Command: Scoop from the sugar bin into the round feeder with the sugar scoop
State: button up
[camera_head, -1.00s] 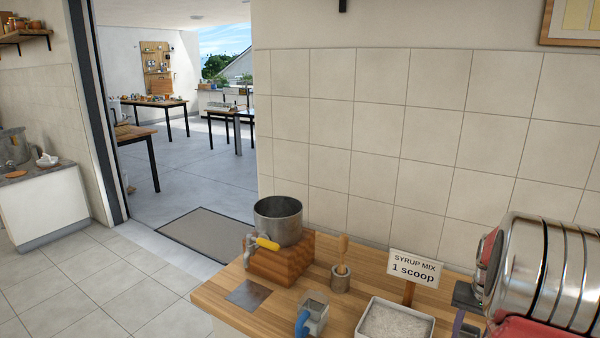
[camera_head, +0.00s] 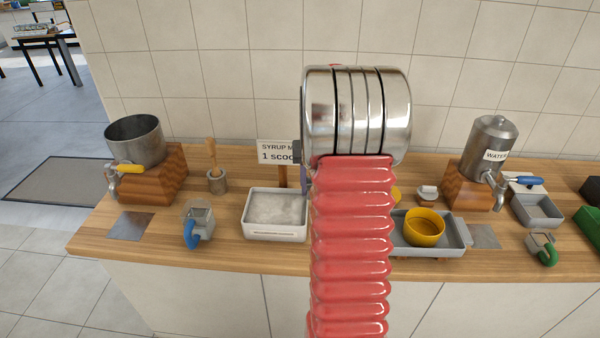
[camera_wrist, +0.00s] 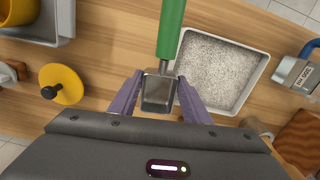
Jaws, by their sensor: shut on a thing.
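The sugar bin (camera_head: 275,236) is a white tray of white granules on the counter. It also shows in the wrist view (camera_wrist: 262,75), beside the scoop. My gripper (camera_wrist: 158,88), with purple fingers, is shut on the sugar scoop, which has a green handle (camera_wrist: 171,28) and a grey metal cup (camera_wrist: 157,92). No granules show in the cup. In the head view my arm hides the scoop and most of the gripper. The round feeder looks to be the yellow bowl (camera_head: 424,228), in a grey tray right of my arm; its edge shows in the wrist view (camera_wrist: 12,72).
A yellow lid with a black knob (camera_wrist: 62,86) lies between scoop and feeder. A blue-handled jug (camera_head: 199,222), wooden dipper pot (camera_head: 217,181) and steel pot (camera_head: 134,140) stand left. A water dispenser (camera_head: 490,150) and green-handled jug (camera_head: 541,245) are right.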

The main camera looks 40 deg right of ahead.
jog(key=w+a+n, duration=0.2)
jog(key=w+a, duration=0.4)
jog(key=a, duration=0.3)
jog(key=w+a+r+n, duration=0.1)
jog(key=w+a+n, duration=0.1)
jog(key=w+a, duration=0.4)
jog(key=w+a+r+n, duration=0.1)
jog(key=w+a, duration=0.4)
jog(key=a, duration=0.7)
jog(key=shift+w+r+n, duration=0.25)
jog(key=shift+w+n, duration=0.15)
jog(key=shift+n, duration=0.3)
jog(key=w+a+n, duration=0.1)
jog(key=a+n, duration=0.1)
jog(key=a, duration=0.9)
jog(key=shift+w+a, duration=0.3)
jog(key=shift+w, duration=0.05)
